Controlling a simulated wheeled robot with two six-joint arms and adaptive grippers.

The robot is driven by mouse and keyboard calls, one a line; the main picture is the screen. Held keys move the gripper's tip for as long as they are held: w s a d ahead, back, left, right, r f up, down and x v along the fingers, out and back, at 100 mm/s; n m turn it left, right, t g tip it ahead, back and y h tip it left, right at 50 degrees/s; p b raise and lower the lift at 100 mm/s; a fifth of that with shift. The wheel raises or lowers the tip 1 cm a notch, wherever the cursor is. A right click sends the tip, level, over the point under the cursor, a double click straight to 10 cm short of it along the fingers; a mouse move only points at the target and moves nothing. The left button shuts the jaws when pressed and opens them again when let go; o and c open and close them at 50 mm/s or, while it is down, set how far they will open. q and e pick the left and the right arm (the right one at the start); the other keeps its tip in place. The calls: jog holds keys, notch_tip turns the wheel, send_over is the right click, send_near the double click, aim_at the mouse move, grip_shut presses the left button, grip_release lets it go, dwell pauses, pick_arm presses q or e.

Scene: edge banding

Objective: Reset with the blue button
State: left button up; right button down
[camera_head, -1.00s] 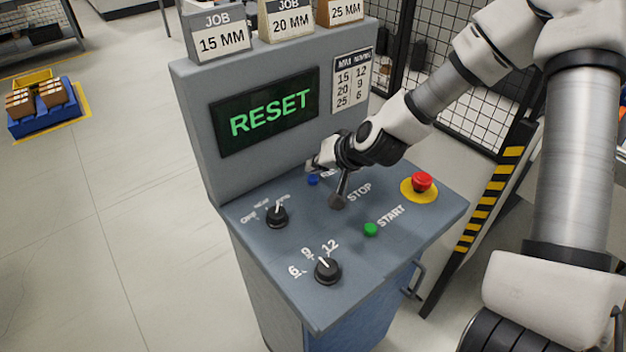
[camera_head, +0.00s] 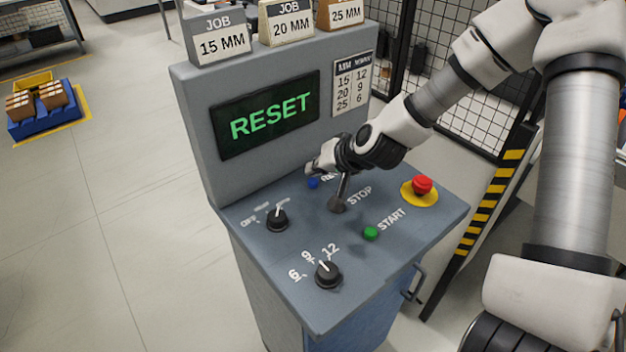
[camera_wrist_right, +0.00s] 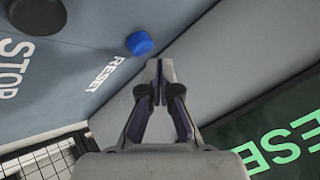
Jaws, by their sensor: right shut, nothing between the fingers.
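The blue button (camera_head: 313,183) is on the sloped top of the grey control console (camera_head: 300,235), beside a partly hidden RESET label. My right gripper (camera_head: 311,168) is just behind and above it in the head view. In the right wrist view the blue button (camera_wrist_right: 140,43) lies just past and left of the shut, empty fingertips (camera_wrist_right: 158,66), with a visible gap. The screen (camera_head: 270,112) reads RESET in green. My left gripper is not in view.
A dark STOP control (camera_head: 337,204), a green START button (camera_head: 371,232), a red emergency button (camera_head: 422,184) on a yellow base and two black knobs (camera_head: 277,218) (camera_head: 327,273) share the panel. The console's upright face (camera_head: 200,120) rises close behind the gripper.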

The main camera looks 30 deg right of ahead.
aim_at(315, 182)
jog(key=shift+f, duration=0.1)
jog(key=shift+f+b, duration=0.3)
jog(key=shift+f, duration=0.05)
jog(key=shift+f+b, duration=0.4)
jog(key=shift+f, duration=0.05)
dwell(0.6)
jog(key=shift+r+p, duration=0.9)
jog(key=shift+p, duration=0.05)
notch_tip(315, 182, up, 5)
jog(key=p, duration=0.5)
jog(key=shift+r, duration=0.1)
